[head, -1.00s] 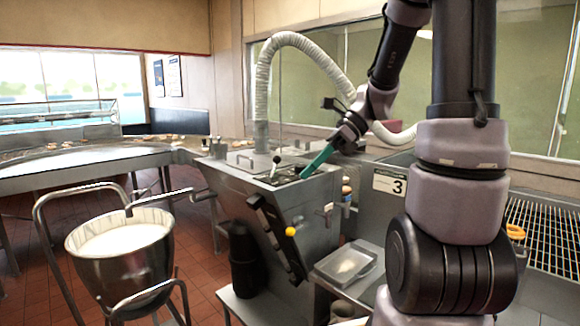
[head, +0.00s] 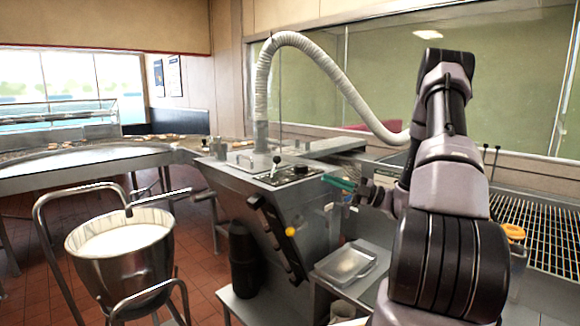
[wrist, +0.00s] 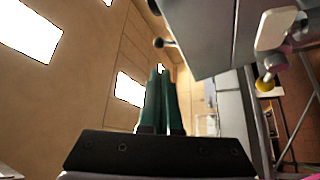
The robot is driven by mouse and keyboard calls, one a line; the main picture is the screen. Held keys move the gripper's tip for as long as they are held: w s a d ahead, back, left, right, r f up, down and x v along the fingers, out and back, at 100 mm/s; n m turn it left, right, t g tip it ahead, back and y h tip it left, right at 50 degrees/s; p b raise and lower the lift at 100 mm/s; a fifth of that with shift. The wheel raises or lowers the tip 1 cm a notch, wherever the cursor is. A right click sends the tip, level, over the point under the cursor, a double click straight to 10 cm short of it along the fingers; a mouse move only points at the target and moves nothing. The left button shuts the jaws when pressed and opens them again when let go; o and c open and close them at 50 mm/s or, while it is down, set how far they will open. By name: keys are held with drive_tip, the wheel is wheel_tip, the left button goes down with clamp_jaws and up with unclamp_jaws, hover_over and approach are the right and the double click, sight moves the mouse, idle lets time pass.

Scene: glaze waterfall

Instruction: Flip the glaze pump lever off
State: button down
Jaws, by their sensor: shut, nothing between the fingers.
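A lever with a black ball knob (head: 277,160) stands on the top control panel of the grey machine (head: 222,180). A black knob (wrist: 158,43) on a short rod also shows in the wrist view, left of the grey housing. A yellow ball knob (head: 291,232) sits on the machine's sloped front. The frames do not label which one is the glaze pump lever. My gripper (head: 328,179), with green fingers, is just right of the panel and apart from the black-knobbed lever. In the wrist view its fingers (wrist: 163,70) are together, with nothing between them.
A white hose (head: 300,42) arches from the machine top behind my arm. A metal bowl (head: 118,262) of white glaze stands at left. A clear tub (head: 346,262) sits below my gripper. A wire rack (head: 545,235) is at right.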

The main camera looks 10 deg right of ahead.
sight(280, 161)
drive_tip(key=shift+w+d+f+m, duration=0.1)
drive_tip(key=shift+d+m, duration=0.1)
drive_tip(key=shift+m, duration=0.1)
drive_tip(key=x, duration=1.4)
drive_tip(key=shift+a+r+n+g, duration=0.15)
drive_tip(key=shift+r+n+g, duration=0.15)
drive_tip(key=shift+n, duration=0.4)
drive_tip(key=n, duration=0.1)
drive_tip(key=a+r+n+g+h, duration=0.1)
drive_tip(key=n, duration=0.1)
drive_tip(key=shift+s+a, duration=0.15)
drive_tip(key=shift+s, duration=0.25)
drive_tip(key=n+h, duration=0.1)
drive_tip(key=s+a+n+g+h, duration=0.1)
drive_tip(key=n, duration=0.1)
drive_tip(key=shift+a+r, duration=0.3)
drive_tip(key=shift+d, duration=0.15)
